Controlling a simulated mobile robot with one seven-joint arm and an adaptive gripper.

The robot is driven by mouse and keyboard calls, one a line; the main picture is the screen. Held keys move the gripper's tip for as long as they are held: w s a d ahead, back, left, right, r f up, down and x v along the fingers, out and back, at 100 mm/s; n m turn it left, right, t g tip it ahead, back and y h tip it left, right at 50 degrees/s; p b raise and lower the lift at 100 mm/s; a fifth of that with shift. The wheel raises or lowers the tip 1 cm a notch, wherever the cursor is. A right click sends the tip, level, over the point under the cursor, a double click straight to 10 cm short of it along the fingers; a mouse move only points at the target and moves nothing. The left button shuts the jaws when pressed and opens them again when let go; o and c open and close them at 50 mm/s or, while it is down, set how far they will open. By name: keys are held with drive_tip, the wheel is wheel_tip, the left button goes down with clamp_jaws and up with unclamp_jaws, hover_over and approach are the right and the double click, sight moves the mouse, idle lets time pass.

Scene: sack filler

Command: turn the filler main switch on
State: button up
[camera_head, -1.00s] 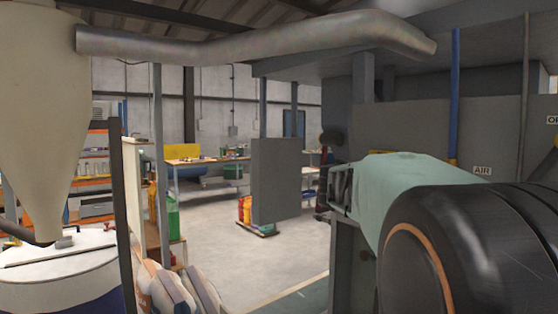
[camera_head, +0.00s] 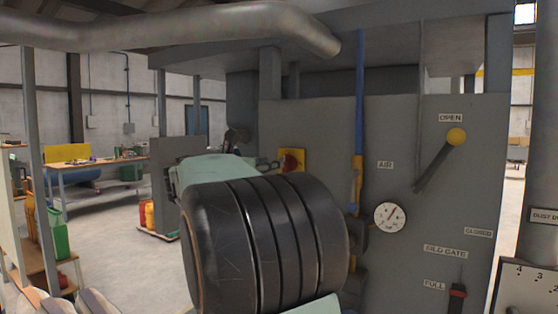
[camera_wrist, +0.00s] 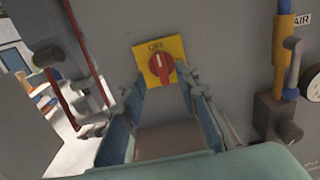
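The main switch is a red rotary knob (camera_wrist: 160,68) on a yellow plate (camera_wrist: 177,46), fixed to the grey filler panel. Its grip stands nearly upright; lettering above it is too blurred to read surely. Nothing is between the fingers, and no contact shows. In the head view my forearm hides most of the gripper.
A blue and yellow air pipe (camera_head: 358,110) with a valve and a gauge (camera_head: 389,216) stands right of the switch. Further right are a yellow-knobbed lever (camera_head: 436,158) and a red-topped handle (camera_head: 457,291). A grey panel (camera_head: 172,178) stands left; open floor lies beyond.

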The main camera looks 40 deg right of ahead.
sight(287, 164)
drive_tip(key=x, duration=0.7)
drive_tip(key=shift+p, duration=0.35)
clamp_jaws()
